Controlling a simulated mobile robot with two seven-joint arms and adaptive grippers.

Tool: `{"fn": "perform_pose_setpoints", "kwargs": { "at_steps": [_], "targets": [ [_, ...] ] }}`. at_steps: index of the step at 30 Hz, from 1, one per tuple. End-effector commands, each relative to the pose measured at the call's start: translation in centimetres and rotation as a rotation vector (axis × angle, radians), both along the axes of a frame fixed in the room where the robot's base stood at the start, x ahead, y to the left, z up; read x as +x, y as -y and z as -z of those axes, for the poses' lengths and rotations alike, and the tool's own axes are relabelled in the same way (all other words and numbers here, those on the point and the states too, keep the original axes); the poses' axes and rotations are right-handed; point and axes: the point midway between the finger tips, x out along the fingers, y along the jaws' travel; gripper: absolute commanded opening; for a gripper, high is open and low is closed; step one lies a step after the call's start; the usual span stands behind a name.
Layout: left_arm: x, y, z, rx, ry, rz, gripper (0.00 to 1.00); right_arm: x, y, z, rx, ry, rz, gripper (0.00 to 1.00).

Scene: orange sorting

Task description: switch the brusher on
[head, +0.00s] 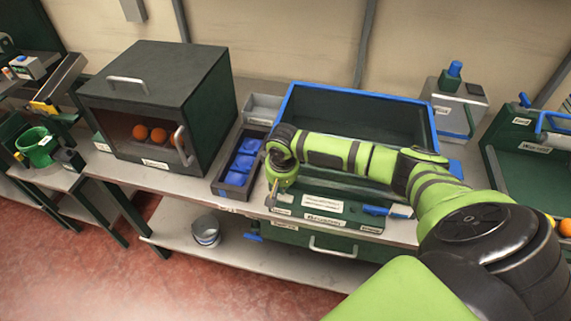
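The machine with a blue-rimmed open bin (370,92) stands at the middle of the bench; I take it to be the brusher. My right arm reaches across the bin from the right. My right gripper (271,200) points down at the left end of that panel. Its fingers are small and dark, so whether they are open or shut does not show, nor whether they touch anything. Any switch under it is hidden. My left gripper is out of view.
A dark green box (165,80) with oranges (150,134) inside stands to the left. A narrow tray with blue pieces (240,163) lies between it and the panel. A blue-handled tool (385,211) lies at the panel's right. Grey bowls (206,230) sit on the lower shelf.

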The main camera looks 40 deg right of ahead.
Motion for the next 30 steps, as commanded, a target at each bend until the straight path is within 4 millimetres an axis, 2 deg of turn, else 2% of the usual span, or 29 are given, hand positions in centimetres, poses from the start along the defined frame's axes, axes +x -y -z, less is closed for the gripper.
{"fn": "perform_pose_setpoints", "kwargs": {
  "at_steps": [30],
  "targets": [
    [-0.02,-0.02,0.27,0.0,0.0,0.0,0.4,0.0,0.01,0.57,0.0,0.0,0.0,0.0]
  ]
}}
